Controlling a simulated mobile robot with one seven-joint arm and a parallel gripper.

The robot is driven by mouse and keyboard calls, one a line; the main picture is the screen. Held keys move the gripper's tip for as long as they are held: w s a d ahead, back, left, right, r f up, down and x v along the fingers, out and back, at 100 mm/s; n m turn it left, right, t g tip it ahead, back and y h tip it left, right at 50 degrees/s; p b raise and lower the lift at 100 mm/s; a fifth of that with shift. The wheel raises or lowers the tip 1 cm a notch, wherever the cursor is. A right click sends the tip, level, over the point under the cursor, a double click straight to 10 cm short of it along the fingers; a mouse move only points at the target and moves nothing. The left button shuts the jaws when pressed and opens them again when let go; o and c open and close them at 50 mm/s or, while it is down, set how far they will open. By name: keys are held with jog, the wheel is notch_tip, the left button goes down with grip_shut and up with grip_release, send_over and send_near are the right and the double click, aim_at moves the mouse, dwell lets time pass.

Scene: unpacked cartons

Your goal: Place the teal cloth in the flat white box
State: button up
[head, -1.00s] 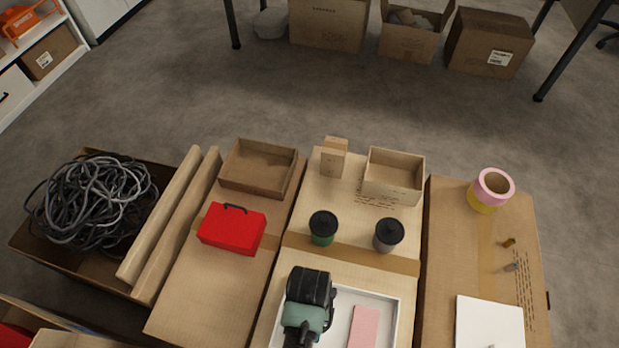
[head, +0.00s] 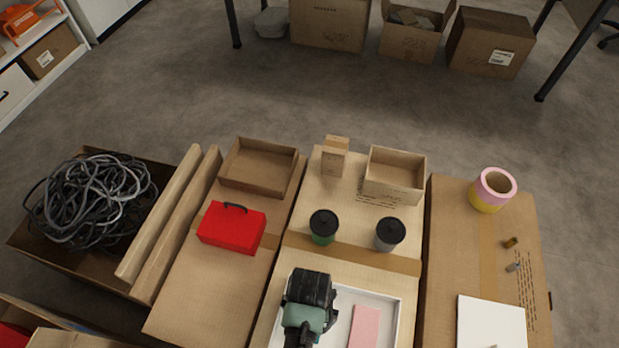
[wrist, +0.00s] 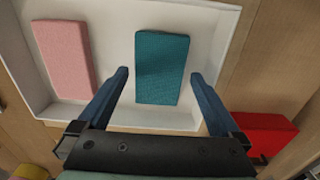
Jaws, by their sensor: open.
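The teal cloth (wrist: 162,67) is a folded rectangle on the floor of the flat white box (wrist: 112,12) in the wrist view, beside a pink cloth (wrist: 62,58). My gripper (wrist: 160,75) is open, its blue fingers apart on either side of the teal cloth's near end, with gaps showing. In the head view my wrist and gripper body cover the left part of the white box (head: 397,318) and hide the teal cloth. The pink cloth (head: 365,327) shows there in the right part of the box.
A red case (head: 232,227) stands on the carton to the left. A green cup (head: 323,228) and a grey cup (head: 389,235) with black lids stand behind the white box. A white flat item (head: 490,320) lies right.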

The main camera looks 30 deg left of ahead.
notch_tip(320, 180, up, 12)
jog(key=p, duration=0.3)
jog(key=shift+f+p, duration=0.25)
jog(key=shift+p, duration=0.15)
jog(key=w+a+r+t+y, duration=0.1)
jog(key=w+r+t, duration=0.5)
jog(key=w+r, duration=0.7)
jog(key=w+d+r+m+t, duration=0.1)
jog(key=w+r+t, duration=0.25)
jog(key=r, duration=0.45)
jog(key=w+d+r+t+y, duration=0.1)
jog(key=w+r+t, duration=0.1)
jog(key=w+r, duration=0.35)
jog(key=w+d+r+m+t, duration=0.1)
jog(key=w+r+t, duration=0.15)
jog(key=r, duration=0.65)
jog(key=s+d+r+t, duration=0.25)
jog(key=r+t, duration=0.35)
jog(key=r, duration=1)
jog(key=s+d+r+t+h, duration=0.1)
jog(key=s+d+r+t, duration=0.1)
jog(key=s+r, duration=0.3)
jog(key=s+d+r+m+t+h, duration=0.1)
jog(key=s+d+r+t, duration=0.2)
jog(key=r, duration=1)
jog(key=s+t, duration=0.2)
jog(key=s, duration=0.1)
jog(key=shift+r, duration=0.35)
